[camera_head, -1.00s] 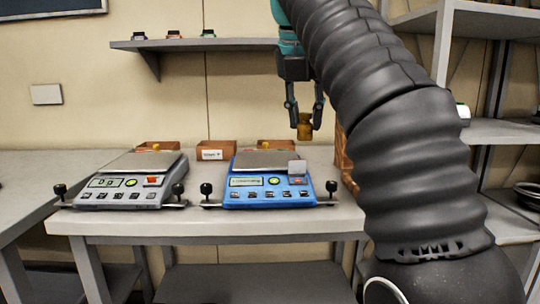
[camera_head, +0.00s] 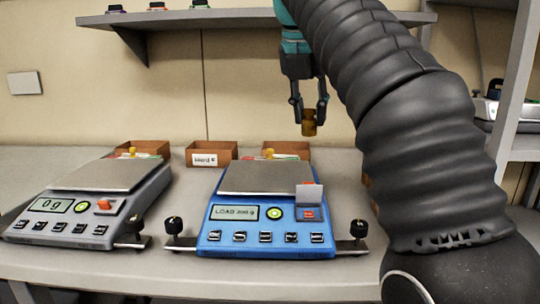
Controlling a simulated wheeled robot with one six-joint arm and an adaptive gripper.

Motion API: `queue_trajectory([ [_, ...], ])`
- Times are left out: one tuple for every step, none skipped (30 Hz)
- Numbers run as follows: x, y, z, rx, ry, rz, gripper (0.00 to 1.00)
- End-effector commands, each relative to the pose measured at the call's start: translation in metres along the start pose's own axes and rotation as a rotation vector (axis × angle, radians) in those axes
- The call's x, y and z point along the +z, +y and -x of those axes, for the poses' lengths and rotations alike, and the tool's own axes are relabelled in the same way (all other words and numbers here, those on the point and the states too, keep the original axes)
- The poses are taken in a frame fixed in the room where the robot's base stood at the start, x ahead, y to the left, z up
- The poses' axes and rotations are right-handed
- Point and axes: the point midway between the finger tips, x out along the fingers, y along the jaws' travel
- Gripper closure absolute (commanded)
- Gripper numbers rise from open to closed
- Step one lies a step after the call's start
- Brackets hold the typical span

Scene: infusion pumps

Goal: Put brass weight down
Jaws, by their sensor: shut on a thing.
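A small brass weight (camera_head: 309,124) hangs between the fingertips of my gripper (camera_head: 309,108), which is shut on it. My gripper points down and holds the weight in the air, above and behind the right part of the blue scale (camera_head: 265,215). The blue scale has a bare grey pan (camera_head: 258,178) and a display that seems to read "LOAD 200 g", though the digits are small. A grey scale (camera_head: 90,205) stands to its left, with an empty-looking pan (camera_head: 108,175) and a display reading 0 g.
Cardboard boxes stand behind the scales: a left one (camera_head: 140,147), a labelled middle one (camera_head: 211,152) and a right one (camera_head: 286,148). Small brass pieces show at the left and right boxes. A wall shelf (camera_head: 200,17) is above. Bare worktop (camera_head: 345,180) lies right of the blue scale.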

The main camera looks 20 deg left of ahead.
Motion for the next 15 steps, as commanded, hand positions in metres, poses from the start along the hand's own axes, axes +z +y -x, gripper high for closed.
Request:
queue_trajectory([
  [-0.004, 0.011, -0.005, 0.001, 0.001, 0.005, 1.0],
  [-0.006, 0.017, -0.009, 0.0, 0.002, 0.005, 1.0],
  [-0.008, 0.025, -0.013, 0.0, 0.002, 0.005, 1.0],
  [-0.01, 0.031, -0.016, 0.001, 0.001, 0.004, 1.0],
  [-0.012, 0.037, -0.019, 0.001, 0.001, 0.005, 1.0],
  [-0.015, 0.045, -0.024, 0.0, 0.002, 0.005, 1.0],
  [-0.016, 0.051, -0.026, 0.0, 0.002, 0.006, 1.0],
  [-0.018, 0.056, -0.029, 0.001, 0.001, 0.005, 1.0],
  [-0.02, 0.063, -0.032, 0.001, 0.0, 0.004, 1.0],
  [-0.021, 0.068, -0.035, 0.001, 0.0, 0.004, 1.0],
  [-0.022, 0.071, -0.037, 0.001, 0.0, 0.004, 1.0],
  [-0.024, 0.076, -0.04, 0.0, 0.0, 0.002, 1.0],
  [-0.025, 0.079, -0.041, 0.0, 0.0, 0.002, 1.0],
  [-0.025, 0.081, -0.042, 0.001, 0.0, 0.002, 1.0],
  [-0.026, 0.079, -0.044, 0.001, -0.001, 0.001, 1.0],
])
